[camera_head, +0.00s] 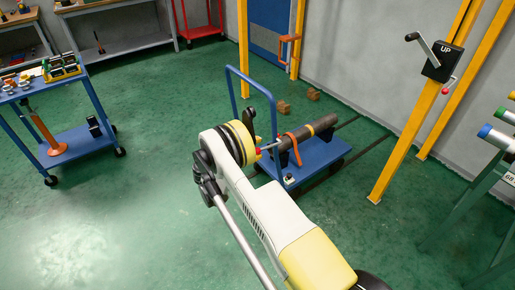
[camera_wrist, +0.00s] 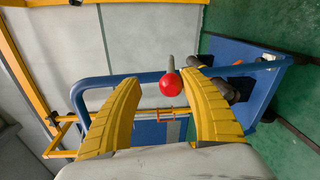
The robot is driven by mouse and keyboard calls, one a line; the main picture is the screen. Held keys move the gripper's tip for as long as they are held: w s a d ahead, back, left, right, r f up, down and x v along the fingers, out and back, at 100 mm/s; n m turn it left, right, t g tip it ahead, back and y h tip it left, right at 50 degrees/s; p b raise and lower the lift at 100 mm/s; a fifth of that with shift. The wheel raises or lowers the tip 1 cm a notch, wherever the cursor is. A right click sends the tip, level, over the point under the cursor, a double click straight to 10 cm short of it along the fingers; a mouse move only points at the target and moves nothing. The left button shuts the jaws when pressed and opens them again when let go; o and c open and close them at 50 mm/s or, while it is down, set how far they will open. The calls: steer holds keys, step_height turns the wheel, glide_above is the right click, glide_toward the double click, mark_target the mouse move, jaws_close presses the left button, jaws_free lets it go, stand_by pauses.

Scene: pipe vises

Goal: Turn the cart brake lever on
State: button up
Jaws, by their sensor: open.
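The blue cart (camera_head: 335,153) stands on the green floor beyond my arm in the head view, and its blue deck (camera_wrist: 262,85) is at the right of the wrist view. A lever with a red ball knob (camera_wrist: 170,84) and a short grey rod (camera_wrist: 171,62) shows in the wrist view. My gripper (camera_wrist: 161,78) has its two yellow fingers spread apart, with the knob in the gap between the fingertips as seen from the wrist. I cannot tell whether a finger touches it. In the head view a small red knob (camera_head: 258,151) shows beside my gripper; my wrist hides much around it.
A dark pipe (camera_head: 312,131) with an orange strap lies on the cart. The cart's blue push handle (camera_head: 250,82) rises behind my gripper. A yellow post (camera_head: 405,140) with a crank stands right. A blue tool cart (camera_head: 75,130) is left. Floor at the lower left is clear.

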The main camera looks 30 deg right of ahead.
steer(key=s+a+r, duration=0.1)
steer(key=a, duration=1)
steer(key=shift+s+a, duration=0.2)
steer(key=shift+a, duration=0.15)
steer(key=shift+r, duration=0.1)
steer(key=s+r+t+y, duration=0.1)
steer(key=s+r+y, duration=0.25)
steer(key=r, duration=0.75)
steer(key=s+r+t+y, duration=0.15)
steer(key=r+y, duration=0.35)
steer(key=r, duration=0.6)
steer(key=s+a+r+m+t+y, duration=0.1)
steer(key=s+a+y, duration=0.3)
steer(key=s, duration=0.8)
steer(key=s+a+r+m+t+y, duration=0.1)
steer(key=s+a+y, duration=0.3)
steer(key=s, duration=0.9)
steer(key=a+r+m, duration=0.1)
steer(key=a, duration=0.2)
steer(key=shift+a+r+m, duration=0.15)
steer(key=shift+r+m, duration=0.15)
steer(key=shift+r, duration=0.05)
steer(key=shift+t, duration=0.25)
